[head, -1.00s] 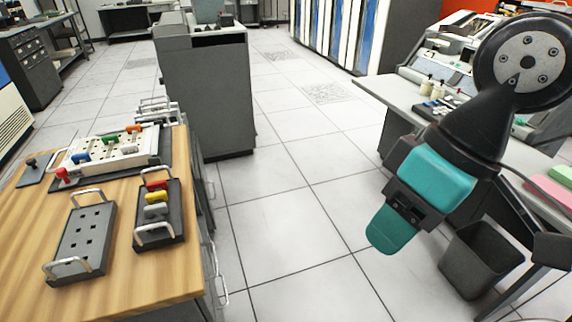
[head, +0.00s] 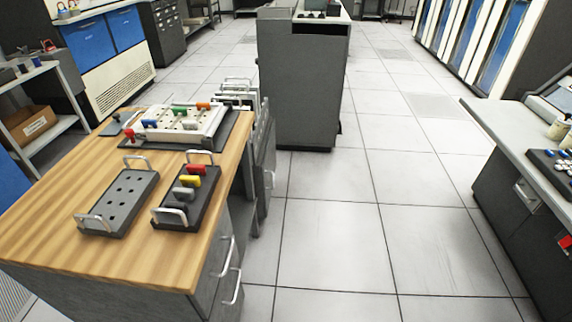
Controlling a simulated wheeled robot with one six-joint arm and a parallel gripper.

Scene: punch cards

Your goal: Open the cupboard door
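The wooden-topped cabinet (head: 60,215) stands at the left in the head view. A narrow grey door panel (head: 265,165) with a pale handle shows at the far end of its right side. The panel appears to stand out from the cabinet at an angle. A dark gap with a shelf (head: 238,205) shows beside it. Closer to me, grey drawer fronts (head: 212,268) carry curved metal handles. My gripper is out of view.
A dark grey machine (head: 300,85) stands behind the panel. A desk (head: 510,130) is at the right. The tiled floor (head: 340,220) between is clear.

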